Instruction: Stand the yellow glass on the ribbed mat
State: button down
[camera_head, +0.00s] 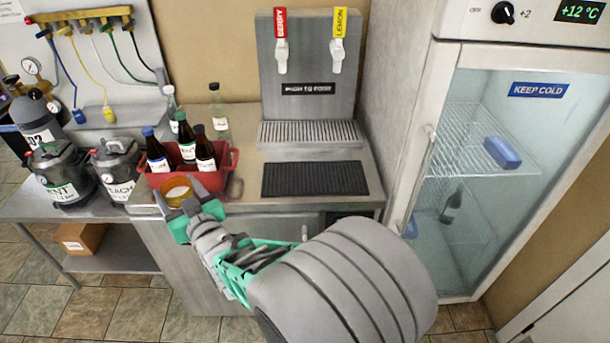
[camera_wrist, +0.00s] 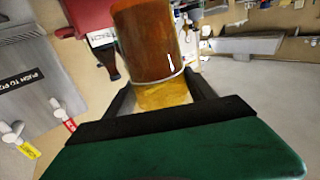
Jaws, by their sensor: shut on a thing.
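The yellow glass (camera_head: 177,188) is in my gripper (camera_head: 180,203), in front of the red crate at the counter's left part. In the wrist view the amber glass (camera_wrist: 146,40) stands between the two dark fingers of my gripper (camera_wrist: 158,92), which is shut on it. Whether the glass touches the counter cannot be told. The black ribbed mat (camera_head: 315,179) lies flat and empty on the counter, to the right of the glass, below the tap tower. I cannot make out the mat in the wrist view.
A red crate (camera_head: 222,178) with several dark bottles stands close behind the glass. A clear bottle (camera_head: 219,118) stands further back. The tap tower (camera_head: 309,70) with its drip grate (camera_head: 310,134) is behind the mat. A glass-door fridge (camera_head: 480,170) bounds the right side.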

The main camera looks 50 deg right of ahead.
jog(key=s+d+r+m+g+h+b, duration=0.1)
jog(key=s+d+r+m+g+h, duration=0.15)
jog(key=s+d, duration=0.45)
jog(key=s+d+r+m+g+h, duration=0.15)
jog(key=s+d+h, duration=0.25)
jog(key=d, duration=0.6)
jog(key=s+d+r+m+g+h+b, duration=0.1)
jog(key=s+d+r+m+g+h, duration=0.25)
jog(key=d, duration=0.55)
jog(key=w+d+f+b, duration=0.2)
jog(key=d+f+b, duration=0.2)
jog(key=d+f, duration=0.2)
jog(key=w+d+f+t+b, duration=0.1)
jog(key=w+d+f+b, duration=0.2)
jog(key=d+f, duration=0.3)
jog(key=shift+d+f+b, duration=0.35)
jog(key=shift+f+b, duration=0.2)
jog(key=shift+f, duration=0.75)
jog(key=shift+t, duration=0.25)
jog(key=shift+f, duration=0.2)
jog(key=shift+c, duration=1.5)
grip_release()
